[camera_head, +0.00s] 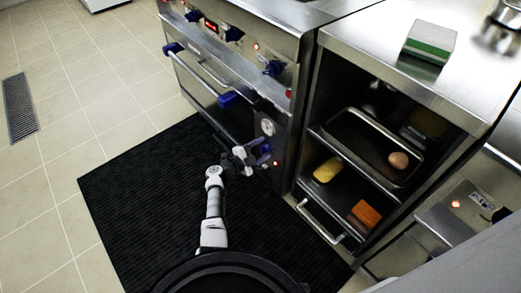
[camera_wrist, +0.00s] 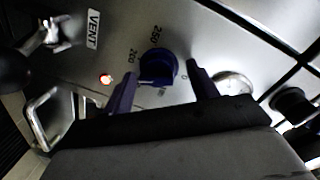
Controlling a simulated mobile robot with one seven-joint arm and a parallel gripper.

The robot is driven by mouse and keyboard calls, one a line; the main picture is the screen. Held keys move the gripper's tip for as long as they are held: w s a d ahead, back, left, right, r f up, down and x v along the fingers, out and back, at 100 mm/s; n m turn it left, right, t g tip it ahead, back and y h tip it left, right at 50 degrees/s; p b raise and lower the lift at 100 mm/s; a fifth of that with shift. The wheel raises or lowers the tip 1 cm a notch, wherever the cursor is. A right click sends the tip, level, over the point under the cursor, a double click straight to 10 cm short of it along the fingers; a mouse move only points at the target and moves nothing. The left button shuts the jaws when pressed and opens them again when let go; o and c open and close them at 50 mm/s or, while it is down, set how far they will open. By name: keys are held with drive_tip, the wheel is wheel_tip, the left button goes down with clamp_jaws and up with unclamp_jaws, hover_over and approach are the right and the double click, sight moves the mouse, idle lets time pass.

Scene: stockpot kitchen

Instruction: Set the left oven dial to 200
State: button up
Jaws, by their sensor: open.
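In the wrist view a round blue dial (camera_wrist: 158,64) sits on the steel oven panel (camera_wrist: 200,35). Numbers are printed around it; 250 and 200 can be read, along with a 0. I cannot tell for sure which number the dial points to. My gripper (camera_wrist: 163,90) is open, with one dark blue finger on each side of the dial. I cannot tell whether the fingers touch it. In the head view my gripper (camera_head: 262,153) is at the oven's narrow right-hand panel, and it mostly hides the dial there.
A red light (camera_wrist: 105,79) and a VENT label (camera_wrist: 92,28) are left of the dial in the wrist view. In the head view, a gauge (camera_head: 268,127) is above my gripper. A blue-ended oven handle (camera_head: 230,99) juts out nearby. Open shelves (camera_head: 318,205) stand to the right.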

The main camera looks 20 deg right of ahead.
drive_tip(key=p+v, duration=0.7)
drive_tip(key=v, duration=0.7)
drive_tip(key=shift+w, duration=0.1)
drive_tip(key=w+d+n+b, duration=0.1)
drive_tip(key=d+n+b, duration=0.2)
drive_tip(key=d, duration=0.1)
drive_tip(key=w+d+f+n+b, duration=0.1)
drive_tip(key=w+d+n+b, duration=0.1)
drive_tip(key=d+n+b, duration=0.1)
drive_tip(key=w+d+n+h+b, duration=0.1)
drive_tip(key=d+n+b, duration=0.2)
drive_tip(key=d, duration=0.3)
drive_tip(key=shift+w+f+n, duration=0.15)
drive_tip(key=shift+w+n, duration=0.25)
drive_tip(key=shift+n, duration=0.5)
drive_tip(key=shift+c, duration=0.5)
